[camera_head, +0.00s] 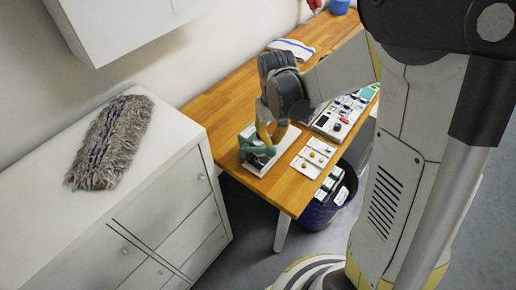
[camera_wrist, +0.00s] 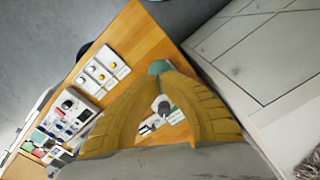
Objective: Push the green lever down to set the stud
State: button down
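The stud press (camera_head: 261,150), a pale base with a green lever (camera_head: 258,152), stands at the near-left end of the wooden bench. In the wrist view the green lever (camera_wrist: 159,68) shows just beyond my fingertips, with part of the press (camera_wrist: 163,108) in the space between the fingers. My gripper (camera_head: 270,138) points down at the press with its yellow fingers close over it. In the wrist view my gripper (camera_wrist: 147,75) has its fingers leaning together. Whether the tips meet or touch the lever I cannot tell. The stud is not distinguishable.
A dark bin (camera_head: 325,206) stands below the bench edge. A white drawer cabinet (camera_head: 165,205) with a grey mop pad (camera_head: 110,143) is at left.

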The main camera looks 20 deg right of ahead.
aim_at(274, 150)
jog(key=shift+f+b, duration=1.25)
jog(key=shift+f, duration=0.25)
jog(key=shift+s+d+f+b, duration=0.2)
jog(key=shift+s+f+b, duration=0.05)
jog(key=shift+f+b, duration=0.25)
jog(key=shift+s+d+f+b, duration=0.15)
jog(key=shift+s+f+b, duration=0.05)
jog(key=shift+f+b, duration=0.3)
jog(key=shift+f, duration=0.1)
jog(key=shift+s+d+f+b, duration=0.1)
jog(key=shift+s+f+b, duration=0.05)
jog(key=shift+f+b, duration=0.4)
jog(key=shift+s+d+f+b, duration=0.1)
jog(key=shift+s+f+b, duration=0.05)
jog(key=shift+f+b, duration=0.35)
jog(key=shift+f, duration=0.4)
jog(key=shift+s+d+f+b, duration=0.1)
jog(key=shift+s+f+b, duration=0.05)
jog(key=shift+f+b, duration=0.8)
jog(key=shift+r, duration=0.3)
